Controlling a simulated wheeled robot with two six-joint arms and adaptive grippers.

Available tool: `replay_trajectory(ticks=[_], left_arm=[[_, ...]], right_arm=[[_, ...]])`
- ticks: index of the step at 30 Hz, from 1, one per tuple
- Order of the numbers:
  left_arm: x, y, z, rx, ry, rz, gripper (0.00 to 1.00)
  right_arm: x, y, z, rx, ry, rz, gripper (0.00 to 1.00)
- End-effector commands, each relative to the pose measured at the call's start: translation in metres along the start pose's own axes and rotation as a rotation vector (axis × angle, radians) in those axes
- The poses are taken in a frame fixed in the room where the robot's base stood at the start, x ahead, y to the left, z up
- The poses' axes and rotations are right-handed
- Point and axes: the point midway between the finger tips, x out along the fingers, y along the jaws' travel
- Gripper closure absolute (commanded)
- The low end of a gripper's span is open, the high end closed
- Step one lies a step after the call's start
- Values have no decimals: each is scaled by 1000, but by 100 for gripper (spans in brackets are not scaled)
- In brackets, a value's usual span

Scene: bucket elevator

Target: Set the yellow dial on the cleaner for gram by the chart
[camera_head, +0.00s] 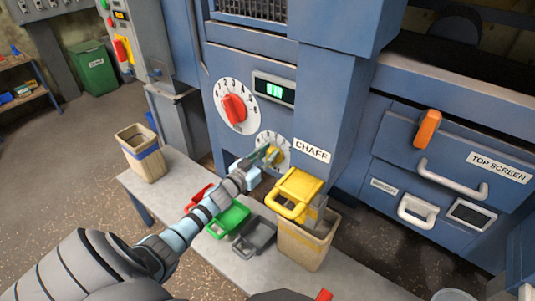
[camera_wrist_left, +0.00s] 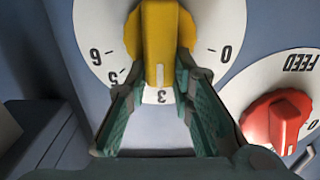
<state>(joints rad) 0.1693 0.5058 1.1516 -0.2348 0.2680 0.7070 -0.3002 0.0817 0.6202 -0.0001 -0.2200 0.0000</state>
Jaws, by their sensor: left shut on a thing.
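The yellow dial (camera_head: 274,154) is on the front of the blue cleaner (camera_head: 335,105), below the red dial (camera_head: 234,108) and left of the CHAFF label. My left gripper (camera_head: 268,156) is shut on the yellow dial's knob and partly covers it in the head view. In the left wrist view the yellow dial (camera_wrist_left: 160,40) sits between the fingertips of my left gripper (camera_wrist_left: 160,82). Its white pointer mark faces the 3; the 0, 5 and 6 also show, and a finger hides part of the scale. I can make out no chart. My right gripper is out of view.
A red FEED dial (camera_wrist_left: 277,120) shows beside the yellow one. A lit display (camera_head: 273,89) is above.

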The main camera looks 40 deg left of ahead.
Motion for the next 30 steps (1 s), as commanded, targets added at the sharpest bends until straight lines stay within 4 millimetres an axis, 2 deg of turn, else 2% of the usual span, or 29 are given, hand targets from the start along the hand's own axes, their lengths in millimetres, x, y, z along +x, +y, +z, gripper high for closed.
replay_trajectory(ticks=[8,30], left_arm=[[0,4,1,119,-1,1,100],[0,18,10,718,-3,2,100]], right_arm=[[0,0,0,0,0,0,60],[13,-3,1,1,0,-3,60]])
